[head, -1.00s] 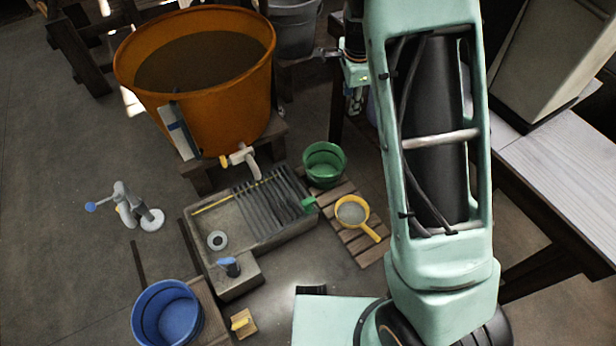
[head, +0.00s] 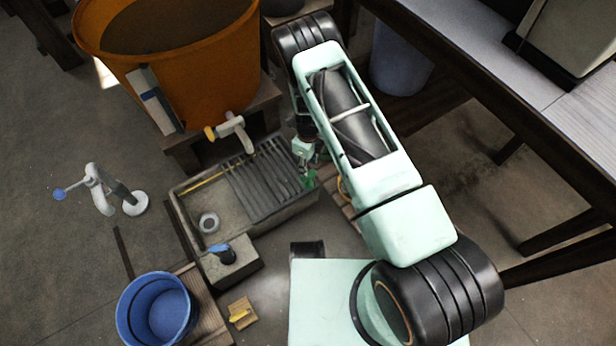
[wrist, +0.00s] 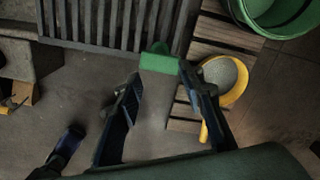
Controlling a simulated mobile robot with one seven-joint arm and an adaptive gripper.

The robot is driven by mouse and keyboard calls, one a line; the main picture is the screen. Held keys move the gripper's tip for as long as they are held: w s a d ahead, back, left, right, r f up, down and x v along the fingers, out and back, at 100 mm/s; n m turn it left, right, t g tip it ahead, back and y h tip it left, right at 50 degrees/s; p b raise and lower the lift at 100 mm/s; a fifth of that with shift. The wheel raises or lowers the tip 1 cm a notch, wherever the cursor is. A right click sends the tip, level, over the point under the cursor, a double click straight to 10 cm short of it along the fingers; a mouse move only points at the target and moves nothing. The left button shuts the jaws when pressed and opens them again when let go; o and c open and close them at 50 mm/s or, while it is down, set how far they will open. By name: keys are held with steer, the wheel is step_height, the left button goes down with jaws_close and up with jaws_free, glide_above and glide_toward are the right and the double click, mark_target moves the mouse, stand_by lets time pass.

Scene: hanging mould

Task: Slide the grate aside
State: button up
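The dark slatted grate (head: 262,180) lies over the right part of a grey stone basin (head: 215,192), and its bars also show at the top of the wrist view (wrist: 115,22). A green tab (wrist: 160,58) sticks out from the grate's near right edge; it shows in the head view too (head: 308,182). My gripper (wrist: 159,74) is open, with the green tab just beyond and between its fingertips. In the head view my gripper (head: 308,162) is close above the tab. Whether a finger touches the tab cannot be told.
A large orange tub (head: 180,70) with a tap (head: 232,130) stands behind the basin. A yellow-rimmed strainer (wrist: 225,80) rests on a wooden slatted stand beside a green bucket (wrist: 275,15), right of the tab. A blue bucket (head: 158,308) stands at front left. A table (head: 470,60) is at right.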

mark_target(309, 176)
step_height(309, 176, down, 9)
steer(key=b, duration=0.2)
steer(key=shift+f+b, duration=0.2)
steer(key=shift+b, duration=0.2)
jaws_close()
